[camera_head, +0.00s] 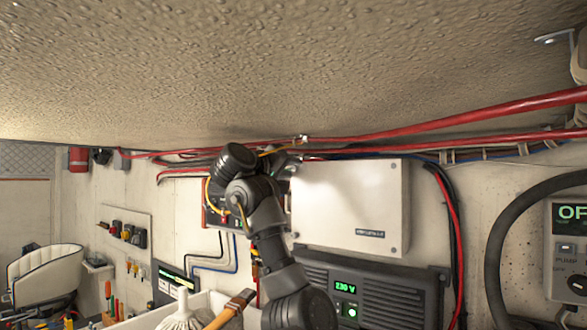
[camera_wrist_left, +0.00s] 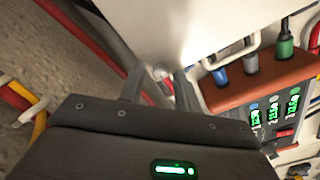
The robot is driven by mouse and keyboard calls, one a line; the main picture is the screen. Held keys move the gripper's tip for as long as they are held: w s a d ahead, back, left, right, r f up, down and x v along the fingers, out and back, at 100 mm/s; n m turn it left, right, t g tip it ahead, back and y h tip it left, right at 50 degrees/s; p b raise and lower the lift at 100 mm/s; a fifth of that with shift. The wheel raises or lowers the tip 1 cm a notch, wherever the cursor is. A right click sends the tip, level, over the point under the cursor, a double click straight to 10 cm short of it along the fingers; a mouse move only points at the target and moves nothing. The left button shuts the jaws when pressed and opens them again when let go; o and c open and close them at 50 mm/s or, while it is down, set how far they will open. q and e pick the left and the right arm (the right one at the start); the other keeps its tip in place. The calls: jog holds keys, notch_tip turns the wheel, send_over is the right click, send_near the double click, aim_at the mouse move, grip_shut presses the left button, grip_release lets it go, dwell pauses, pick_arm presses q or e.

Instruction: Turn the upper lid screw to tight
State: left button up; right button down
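The white box (camera_head: 350,205) with a flat lid hangs on the back wall in the head view. Its pale lid (camera_wrist_left: 190,25) also fills the top of the left wrist view. A small round screw head (camera_wrist_left: 161,74) shows at the lid's edge, between my gripper's fingertips. My left gripper (camera_wrist_left: 161,86) has its two fingers apart, one on each side of the screw; I cannot tell whether they touch it. In the head view my left arm hides the fingertips and the screw at the box's left edge. My right gripper is not in view.
Red cables (camera_head: 450,125) run along the wall just above the box. A dark inverter (camera_head: 385,290) with a green display sits below it. A brown terminal block (camera_wrist_left: 265,80) with coloured cable ends lies close to the gripper. A pump panel (camera_head: 570,250) is at the right.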

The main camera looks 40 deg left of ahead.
pick_arm(q)
jog(key=shift+a, duration=0.1)
jog(key=shift+c, duration=1.2)
grip_shut()
jog(key=shift+d, duration=0.35)
jog(key=shift+a, duration=0.25)
jog(key=shift+f+m+b, duration=0.2)
jog(key=shift+m+b, duration=0.3)
jog(key=shift+b, duration=0.25)
jog(key=m+b, duration=0.6)
jog(key=b, duration=0.2)
jog(key=shift+d+f+m, duration=0.1)
jog(key=shift+f+m, duration=0.05)
jog(key=shift+m, duration=0.15)
jog(key=m+b, duration=0.2)
jog(key=shift+m, duration=0.3)
jog(key=m+b, duration=0.1)
jog(key=m, duration=0.1)
jog(key=shift+m+b, duration=0.35)
jog(key=shift+m, duration=0.05)
jog(key=m+b, duration=0.1)
jog(key=m, duration=0.2)
jog(key=shift+r+m+b, duration=0.25)
jog(key=shift+m+b, duration=0.25)
jog(key=shift+m, duration=0.4)
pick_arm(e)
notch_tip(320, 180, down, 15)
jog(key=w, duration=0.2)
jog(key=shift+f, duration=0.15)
